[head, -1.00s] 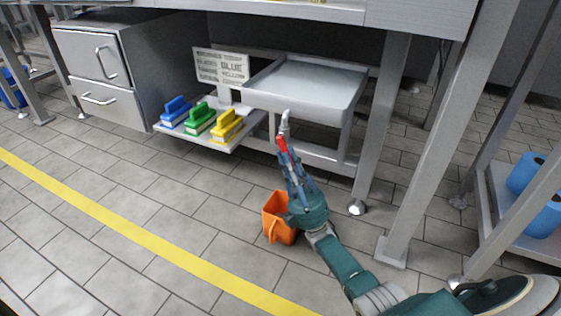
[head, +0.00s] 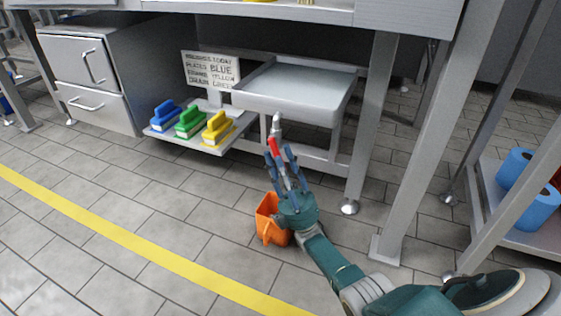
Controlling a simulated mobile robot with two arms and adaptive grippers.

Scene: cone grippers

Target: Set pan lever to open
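The grey pan (head: 300,88) sits on a low stand under the bench. A pale drain pipe (head: 277,122) shows below its front edge, with the red lever (head: 273,146) just beneath. My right gripper (head: 281,153) points up at the lever from below, its blue fingers apart on either side of the lever's lower end. Whether they touch it I cannot tell. The fingers partly hide the lever, and its setting is unclear. An orange bucket (head: 267,219) stands on the floor beside my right wrist. My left gripper is not in view.
Blue (head: 165,114), green (head: 189,123) and yellow (head: 217,129) brushes lie on a shelf left of the pan, before a printed sign (head: 210,69). A bench leg (head: 371,120) stands close right of the pan. Open floor lies in front.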

